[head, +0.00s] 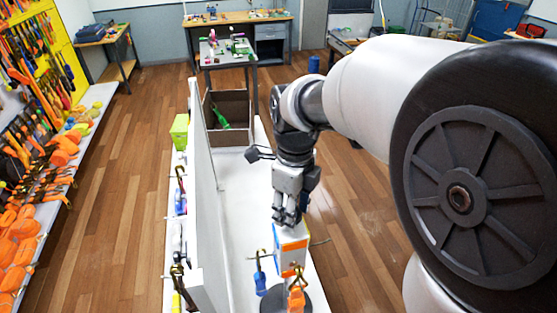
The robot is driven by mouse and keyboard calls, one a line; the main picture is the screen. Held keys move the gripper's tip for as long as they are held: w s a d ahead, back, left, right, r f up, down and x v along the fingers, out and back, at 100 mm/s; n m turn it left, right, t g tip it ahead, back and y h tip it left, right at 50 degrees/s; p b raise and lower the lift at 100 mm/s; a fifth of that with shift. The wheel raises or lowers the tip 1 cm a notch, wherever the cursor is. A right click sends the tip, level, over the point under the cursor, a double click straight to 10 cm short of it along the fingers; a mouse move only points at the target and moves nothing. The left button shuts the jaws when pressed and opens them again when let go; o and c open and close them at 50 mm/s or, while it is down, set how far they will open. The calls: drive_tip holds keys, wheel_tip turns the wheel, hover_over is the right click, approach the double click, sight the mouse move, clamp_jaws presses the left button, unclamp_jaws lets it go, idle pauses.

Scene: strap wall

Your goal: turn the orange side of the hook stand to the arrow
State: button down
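The hook stand (291,245) stands on the white surface at the bottom middle of the head view, on a dark round base (312,300). Its block shows orange, white and blue patches. Hooks stick out from it; a blue item (261,285) hangs at the left and an orange item (297,299) at the front. My gripper (287,221) points down at the top of the block; whether it touches is unclear. Its fingers look close together, but their opening cannot be told. I cannot make out the arrow.
A white upright panel (207,190) runs along the left of the white surface (237,190). An open brown box (229,108) with a green item (220,118) stands behind. Tool racks fill the far left; wooden floor lies on both sides.

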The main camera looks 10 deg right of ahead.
drive_tip(key=c, duration=1)
unclamp_jaws()
wheel_tip(320, 180, up, 12)
